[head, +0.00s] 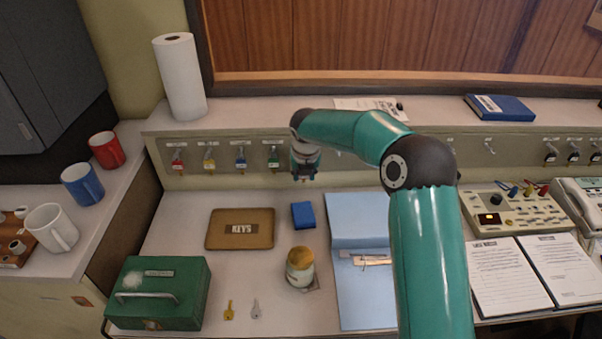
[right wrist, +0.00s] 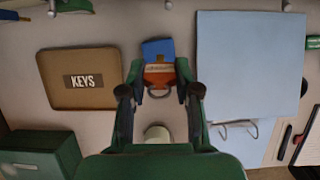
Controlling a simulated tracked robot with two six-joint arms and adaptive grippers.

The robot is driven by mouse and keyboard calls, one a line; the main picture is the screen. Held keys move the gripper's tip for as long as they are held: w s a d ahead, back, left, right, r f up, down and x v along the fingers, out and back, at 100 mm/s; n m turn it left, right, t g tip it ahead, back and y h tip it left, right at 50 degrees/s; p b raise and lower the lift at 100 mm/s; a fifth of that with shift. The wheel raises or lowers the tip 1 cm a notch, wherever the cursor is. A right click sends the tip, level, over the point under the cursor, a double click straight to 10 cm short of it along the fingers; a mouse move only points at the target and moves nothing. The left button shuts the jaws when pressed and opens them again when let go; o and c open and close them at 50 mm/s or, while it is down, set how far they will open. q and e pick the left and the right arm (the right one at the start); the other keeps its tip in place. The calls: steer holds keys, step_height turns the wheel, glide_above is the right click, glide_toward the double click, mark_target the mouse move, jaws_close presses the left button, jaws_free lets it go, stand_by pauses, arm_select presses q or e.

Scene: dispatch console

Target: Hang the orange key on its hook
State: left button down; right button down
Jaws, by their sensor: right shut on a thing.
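The orange key (right wrist: 158,76), with a pale label and a metal ring, is between the fingers of my right gripper (right wrist: 158,70) in the right wrist view. The gripper is shut on it. In the head view my right gripper (head: 304,177) points down in front of the hook panel (head: 220,178), just right of the green key (head: 273,156). The key is too small to make out there, and the arm hides part of the panel. Red (head: 178,160), yellow (head: 209,159) and blue (head: 240,157) keys hang further left. My left gripper is out of view.
Below the panel lie a brown key tray (head: 216,240), a blue box (head: 303,215), a jar (head: 300,267) and a blue folder (head: 357,211). A green cash box (head: 158,291) and two loose keys (head: 228,310) are in front. A paper roll (head: 180,78) stands on the ledge.

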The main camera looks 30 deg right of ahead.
steer(key=shift+w+d+f, duration=0.1)
steer(key=shift+w+d, duration=0.15)
steer(key=shift+d, duration=0.3)
steer(key=w+d+p, duration=0.1)
steer(key=w+d+f+p, duration=0.1)
steer(key=w, duration=0.1)
steer(key=shift+w+d+r+p, duration=0.15)
steer(key=shift+r+p, duration=0.1)
steer(key=shift+p, duration=0.65)
steer(key=shift+w+p, duration=0.15)
steer(key=shift+p, duration=0.45)
stand_by(0.9)
steer(key=shift+w+d+p, duration=0.65)
steer(key=shift+w+p, duration=0.35)
steer(key=shift+p, duration=0.95)
stand_by(0.7)
steer(key=shift+w+d+r+p, duration=0.1)
steer(key=shift+w+p, duration=0.05)
steer(key=shift+p, duration=0.15)
